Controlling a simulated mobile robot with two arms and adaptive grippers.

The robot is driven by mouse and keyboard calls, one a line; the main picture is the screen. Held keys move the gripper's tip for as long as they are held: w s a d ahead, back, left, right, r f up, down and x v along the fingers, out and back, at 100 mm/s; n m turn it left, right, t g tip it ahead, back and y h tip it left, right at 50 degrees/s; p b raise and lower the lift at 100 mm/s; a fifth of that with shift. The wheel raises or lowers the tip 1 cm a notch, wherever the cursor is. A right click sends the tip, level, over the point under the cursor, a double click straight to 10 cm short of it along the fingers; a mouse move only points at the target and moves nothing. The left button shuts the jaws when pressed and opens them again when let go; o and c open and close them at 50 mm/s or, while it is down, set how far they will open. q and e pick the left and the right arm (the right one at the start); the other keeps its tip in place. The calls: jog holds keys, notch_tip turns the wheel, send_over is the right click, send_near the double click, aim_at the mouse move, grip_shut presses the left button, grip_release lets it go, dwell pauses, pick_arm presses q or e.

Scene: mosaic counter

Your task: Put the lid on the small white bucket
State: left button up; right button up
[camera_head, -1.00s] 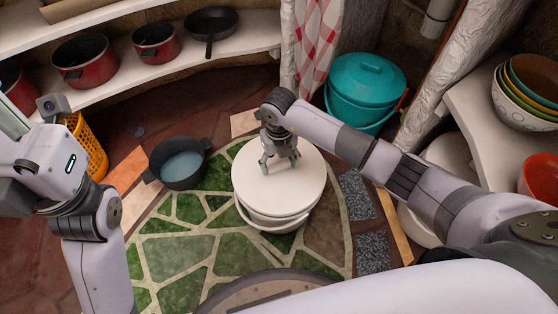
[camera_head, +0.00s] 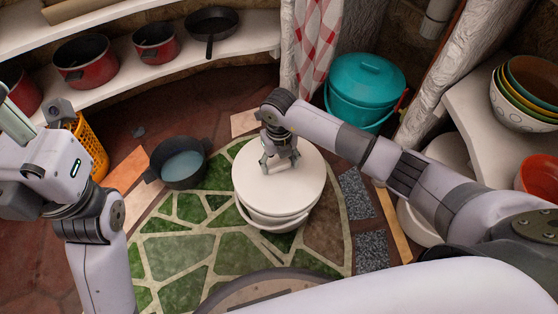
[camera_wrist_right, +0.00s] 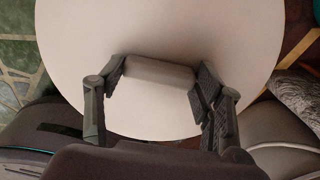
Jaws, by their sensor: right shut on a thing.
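The white lid (camera_head: 262,186) is a round disc over the top of the small white bucket (camera_head: 270,222) on the mosaic floor. Part of the bucket's wall and rim shows below the lid's near edge. I cannot tell whether the lid is fully seated. My right gripper (camera_head: 280,162) is above the lid, shut on its raised handle. In the right wrist view the handle bar (camera_wrist_right: 160,72) lies between the two fingers, on the lid's face (camera_wrist_right: 160,30). My left arm is at the left of the head view, and its fingers cannot be made out.
A dark pot with bluish liquid (camera_head: 183,165) stands left of the bucket. A teal lidded bucket (camera_head: 362,88) stands behind to the right. Red pots (camera_head: 84,62) and a pan (camera_head: 210,28) are on the shelf. Stacked bowls (camera_head: 528,92) are at right.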

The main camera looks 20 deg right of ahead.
dwell(0.3)
jog(key=shift+f, duration=0.2)
jog(key=shift+f, duration=0.1)
jog(key=shift+f, duration=0.1)
dwell(0.3)
dwell(0.3)
